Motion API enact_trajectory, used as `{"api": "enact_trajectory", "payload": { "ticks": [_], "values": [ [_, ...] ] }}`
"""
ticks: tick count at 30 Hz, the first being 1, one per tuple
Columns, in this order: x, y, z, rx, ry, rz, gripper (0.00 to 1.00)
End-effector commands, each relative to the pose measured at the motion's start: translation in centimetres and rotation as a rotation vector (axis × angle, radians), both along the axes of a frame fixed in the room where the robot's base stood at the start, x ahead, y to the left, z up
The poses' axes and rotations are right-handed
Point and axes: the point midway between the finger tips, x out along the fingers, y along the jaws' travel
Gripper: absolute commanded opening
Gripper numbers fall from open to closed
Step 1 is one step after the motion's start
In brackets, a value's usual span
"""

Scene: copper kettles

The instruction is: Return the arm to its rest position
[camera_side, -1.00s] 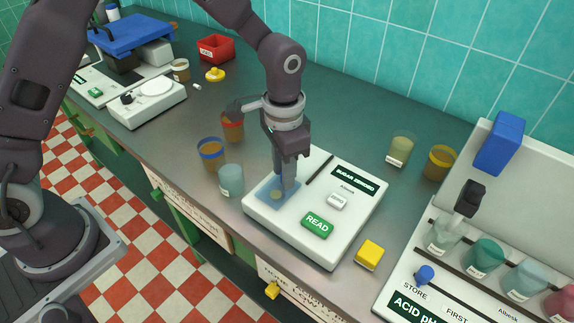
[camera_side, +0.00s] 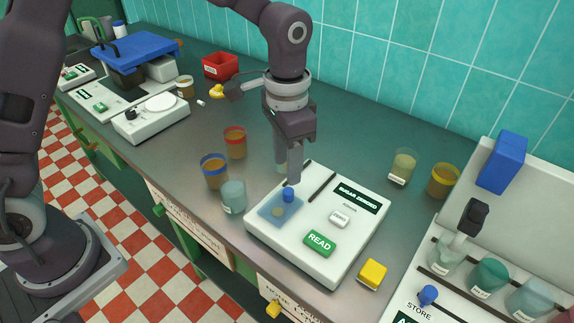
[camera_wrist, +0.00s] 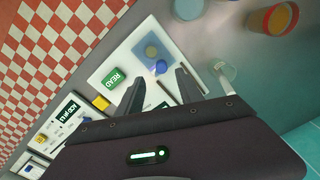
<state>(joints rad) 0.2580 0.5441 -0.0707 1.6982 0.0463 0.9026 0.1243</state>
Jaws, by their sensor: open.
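My gripper (camera_side: 292,180) hangs over the back left part of the white sugar device (camera_side: 345,262), its fingers pointing down. In the wrist view my gripper (camera_wrist: 160,88) shows two fingers spread apart with nothing between them. The device has a green READ button (camera_side: 320,243), a small white button (camera_side: 340,219) and a translucent blue plate (camera_side: 272,212). A small blue knob (camera_side: 288,195) stands at the plate's far edge, just below the fingertips and apart from them. The wrist view shows the same knob (camera_wrist: 161,66) beyond the fingers.
A pale jar (camera_side: 233,197), a blue-rimmed jar (camera_side: 214,172) and a red-rimmed jar (camera_side: 235,142) stand left of the device. A yellow block (camera_side: 372,274) is at its right corner. Two jars (camera_side: 403,167) stand behind right. The acid station (camera_side: 435,255) holds several jars at right.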

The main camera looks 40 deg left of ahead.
Motion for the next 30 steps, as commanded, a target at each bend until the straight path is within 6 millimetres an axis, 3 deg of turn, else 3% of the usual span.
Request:
{"api": "enact_trajectory", "payload": {
  "ticks": [4,8,12,15,18,21,24,30],
  "values": [
    [-0.3,0.5,1.0,-0.002,-0.015,0.013,0.43],
    [-3.0,3.4,6.5,-0.018,-0.104,0.09,0.43],
    [-9.5,7.6,12.3,-0.046,-0.24,0.225,0.43],
    [-14.7,9.9,14.1,-0.069,-0.337,0.319,0.43],
    [-18.8,11.2,14.2,-0.092,-0.414,0.396,0.43],
    [-21.2,11.7,13.6,-0.108,-0.461,0.442,0.43],
    [-22.2,11.9,13.2,-0.116,-0.482,0.462,0.43],
    [-22.3,11.9,13.1,-0.117,-0.484,0.464,0.43]
  ]
}}
